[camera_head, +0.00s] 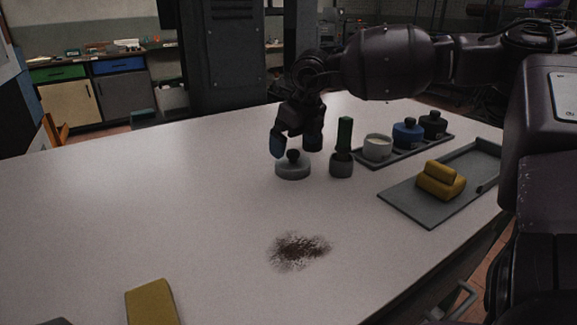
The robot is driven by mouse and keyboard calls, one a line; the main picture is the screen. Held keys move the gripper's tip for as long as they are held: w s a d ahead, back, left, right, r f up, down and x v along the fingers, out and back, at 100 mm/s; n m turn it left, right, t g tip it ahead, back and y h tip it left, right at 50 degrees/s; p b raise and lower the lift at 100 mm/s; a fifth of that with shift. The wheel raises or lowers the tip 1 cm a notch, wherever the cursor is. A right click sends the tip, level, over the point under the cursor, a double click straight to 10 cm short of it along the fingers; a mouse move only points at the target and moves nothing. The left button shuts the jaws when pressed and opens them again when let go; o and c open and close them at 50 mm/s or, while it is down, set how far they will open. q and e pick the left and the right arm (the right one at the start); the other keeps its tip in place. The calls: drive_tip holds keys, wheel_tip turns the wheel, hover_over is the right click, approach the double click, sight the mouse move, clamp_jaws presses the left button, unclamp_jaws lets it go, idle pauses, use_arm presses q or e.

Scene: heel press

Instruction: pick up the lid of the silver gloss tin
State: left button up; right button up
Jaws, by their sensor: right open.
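A low, round silver-grey piece (293,171) with a dark round knob (293,156) sits on the white table. It looks like the lid of the silver gloss tin; I cannot tell whether a tin is under it. My right gripper (295,144) points down at the knob from above, open, with one dark finger on each side. Its left fingertip is close to the piece's back rim; contact is unclear. My left gripper does not show.
A green-handled tool stands in a grey holder (341,168) just right. A tray holds a pale open-looking pot (377,147), a blue pot (408,134) and a black pot (433,125). A grey tray (405,202) holds yellow blocks (440,182). A dark smudge (298,250) and yellow block (152,303) lie nearer.

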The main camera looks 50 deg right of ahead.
sight(293, 151)
drive_tip(key=b+x, duration=0.1)
drive_tip(key=x, duration=0.4)
drive_tip(key=shift+f+b, duration=0.2)
drive_tip(key=shift+b, duration=0.15)
drive_tip(key=shift+r, duration=0.2)
drive_tip(key=shift+c, duration=0.2)
drive_tip(key=c, duration=0.3)
